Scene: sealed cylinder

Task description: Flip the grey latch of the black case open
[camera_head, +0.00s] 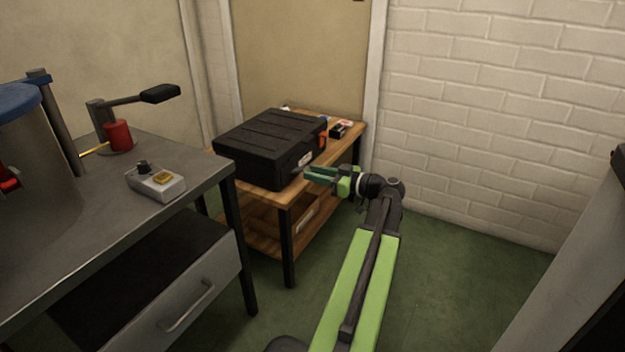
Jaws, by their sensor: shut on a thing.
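The black case (268,140) lies closed on a small wooden table, with its ribbed lid up. My gripper (308,173), with green fingers, reaches in from the right to the case's right-hand face. Its fingertips are at the grey latch (297,171), and the jaws are shut on it. The latch is small and mostly hidden by the fingers, so its angle cannot be told. A pale patch (305,159) shows on the same face just above the fingers.
The wooden table (262,184) has a lower shelf with a box. Small items (340,128) lie behind the case. A grey workbench (85,215) on the left holds a grey device (156,184) and a red cylinder (118,135). Green floor is clear near the brick wall.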

